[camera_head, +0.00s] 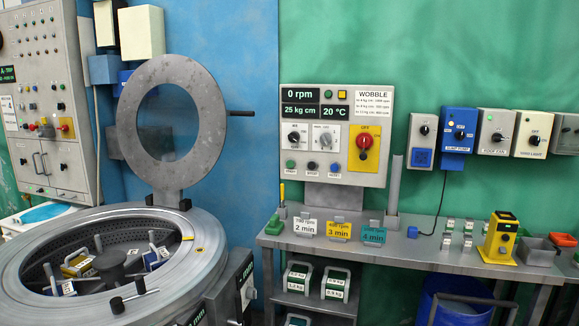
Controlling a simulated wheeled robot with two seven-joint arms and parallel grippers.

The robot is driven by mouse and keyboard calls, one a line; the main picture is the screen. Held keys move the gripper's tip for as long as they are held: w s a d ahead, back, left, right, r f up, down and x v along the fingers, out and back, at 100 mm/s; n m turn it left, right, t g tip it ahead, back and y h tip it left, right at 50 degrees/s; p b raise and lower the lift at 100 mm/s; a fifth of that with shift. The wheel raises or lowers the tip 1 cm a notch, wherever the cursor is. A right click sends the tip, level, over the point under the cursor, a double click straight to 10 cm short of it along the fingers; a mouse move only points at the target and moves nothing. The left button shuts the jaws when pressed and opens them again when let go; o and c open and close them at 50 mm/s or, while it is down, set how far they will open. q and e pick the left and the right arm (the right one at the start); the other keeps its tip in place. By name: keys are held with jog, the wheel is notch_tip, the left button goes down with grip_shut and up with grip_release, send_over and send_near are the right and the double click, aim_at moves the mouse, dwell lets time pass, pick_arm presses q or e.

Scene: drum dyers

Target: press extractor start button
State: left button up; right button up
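The extractor control panel (337,183) is a pale box on the wall above the bench. Its displays read 0 rpm, 25 kg cm and 20 °C. A row of small buttons runs along its lower part: a green button (291,165), a dark button (312,166) and a blue button (335,168). Their labels are too small to read surely. A red rotary switch (365,141) on a yellow plate sits to the right. The round extractor drum (191,270) stands at lower left with its ring-shaped lid (205,125) raised. Neither of my grippers is in view.
A metal bench (405,249) below the panel carries tags reading 2 min, 3 min and 4 min, a yellow device (501,238) and small weights. A grey post (394,185) stands right of the panel. Another control cabinet (45,100) is at far left.

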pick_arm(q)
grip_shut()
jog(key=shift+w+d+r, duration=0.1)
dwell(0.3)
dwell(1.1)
